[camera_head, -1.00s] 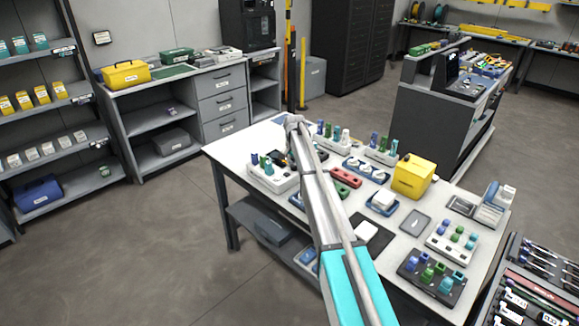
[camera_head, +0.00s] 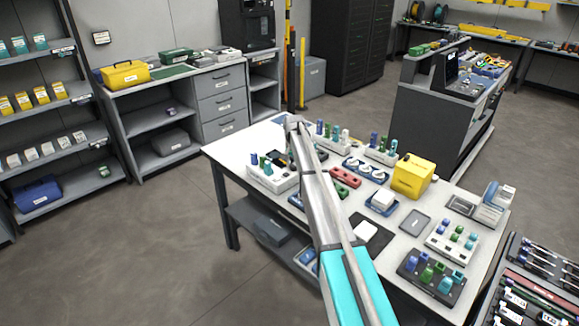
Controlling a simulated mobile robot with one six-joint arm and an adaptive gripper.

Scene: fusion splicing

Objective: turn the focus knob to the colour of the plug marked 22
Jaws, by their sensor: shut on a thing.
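A white block (camera_head: 266,182) with blue and teal plugs stands at the left end of the table. My gripper (camera_head: 291,157) is down at its right edge, mostly hidden by my own arm. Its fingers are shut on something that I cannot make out. Two more white plug blocks stand behind, a middle one (camera_head: 334,146) and a right one (camera_head: 381,157). Another white plug block (camera_head: 451,244) and a dark plug block (camera_head: 430,283) are at the front right. The focus knob and the number 22 cannot be made out.
A yellow case (camera_head: 412,176), a red block (camera_head: 345,177), a blue tray with round white pieces (camera_head: 365,170) and a small grey tray (camera_head: 415,223) share the table (camera_head: 222,152). A tool rack (camera_head: 541,290) stands at the lower right. Floor is clear on the left.

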